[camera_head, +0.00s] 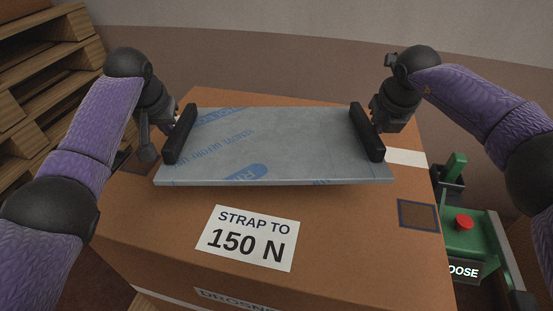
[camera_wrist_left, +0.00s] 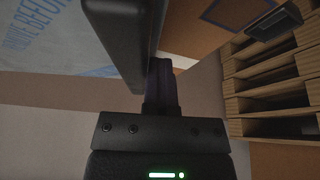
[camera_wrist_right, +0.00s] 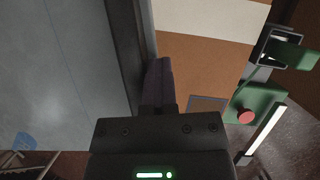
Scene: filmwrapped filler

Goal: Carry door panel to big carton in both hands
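The door panel (camera_head: 280,145) is a flat grey sheet with blue printed film and a black bar along each short side. It is roughly level over the top of the big brown carton (camera_head: 170,215); I cannot tell whether it touches. My left gripper (camera_head: 168,128) is at the left black bar, its narrow fingers close together against it. My right gripper (camera_head: 376,122) is likewise at the right bar. The bars partly hide the fingertips. The panel also shows in the left wrist view (camera_wrist_left: 50,40) and the right wrist view (camera_wrist_right: 65,70).
The carton carries a white "STRAP TO 150 N" label (camera_head: 248,238) and a white strap (camera_head: 406,157). Wooden pallets (camera_head: 45,80) are stacked at the left. A green device with a red button (camera_head: 464,222) stands to the right of the carton. A wall (camera_head: 290,60) is behind.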

